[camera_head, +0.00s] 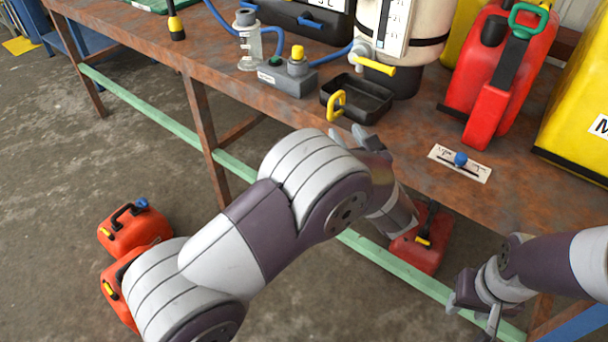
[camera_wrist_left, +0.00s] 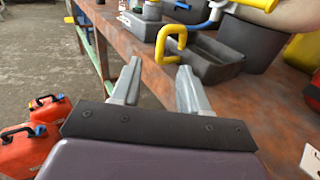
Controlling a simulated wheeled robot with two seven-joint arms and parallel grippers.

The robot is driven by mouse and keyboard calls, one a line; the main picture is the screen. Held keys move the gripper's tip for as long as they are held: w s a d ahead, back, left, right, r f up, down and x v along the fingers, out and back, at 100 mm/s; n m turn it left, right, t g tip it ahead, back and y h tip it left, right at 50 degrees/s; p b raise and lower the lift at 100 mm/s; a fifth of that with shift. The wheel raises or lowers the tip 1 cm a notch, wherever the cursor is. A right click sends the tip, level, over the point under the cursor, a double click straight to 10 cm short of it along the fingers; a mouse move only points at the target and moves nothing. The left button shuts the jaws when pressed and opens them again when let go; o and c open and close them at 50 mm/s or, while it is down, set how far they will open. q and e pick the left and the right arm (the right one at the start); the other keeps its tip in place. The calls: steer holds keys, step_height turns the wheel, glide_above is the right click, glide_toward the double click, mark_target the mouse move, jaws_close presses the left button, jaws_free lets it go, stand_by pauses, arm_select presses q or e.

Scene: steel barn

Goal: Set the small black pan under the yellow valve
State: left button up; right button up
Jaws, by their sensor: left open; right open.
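The small black pan (camera_head: 362,97) with a yellow loop handle (camera_head: 337,105) rests on the rusty bench top. It also shows in the left wrist view (camera_wrist_left: 212,62), its handle (camera_wrist_left: 171,42) toward my fingers. The yellow valve lever (camera_head: 376,66) sticks out from the white tank (camera_head: 398,35), just behind and above the pan's back edge; I cannot tell if the pan is directly below the outlet. My left gripper (camera_head: 368,137) is open and empty near the bench edge, apart from the handle, which appears just beyond its fingertips (camera_wrist_left: 160,76). My right gripper (camera_head: 475,305) is open and empty, low before the bench.
A grey block with a yellow knob (camera_head: 287,80) stands left of the pan. A red jerrycan (camera_head: 498,75) and a yellow container (camera_head: 575,110) stand to the right. A label plate with a blue knob (camera_head: 460,161) lies near the front edge. Red cans (camera_head: 135,228) sit on the floor.

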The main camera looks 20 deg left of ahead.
arm_select(q)
steer(key=s+a+f+n+g+h, duration=0.2)
steer(key=s+f+n+g+h, duration=0.1)
steer(key=s+n, duration=0.5)
steer(key=s+a+f+n+g+h, duration=0.3)
steer(key=s+n+g, duration=0.2)
steer(key=s+n, duration=0.3)
steer(key=s+a+f+n+g+h, duration=0.3)
steer(key=s+n, duration=0.5)
steer(key=n, duration=0.4)
steer(key=shift+s+a+f+n+g+h, duration=0.25)
steer(key=shift+f+n+g+h, duration=0.25)
steer(key=shift+g, duration=0.6)
steer(key=shift+w+f, duration=0.1)
steer(key=shift+c, duration=0.2)
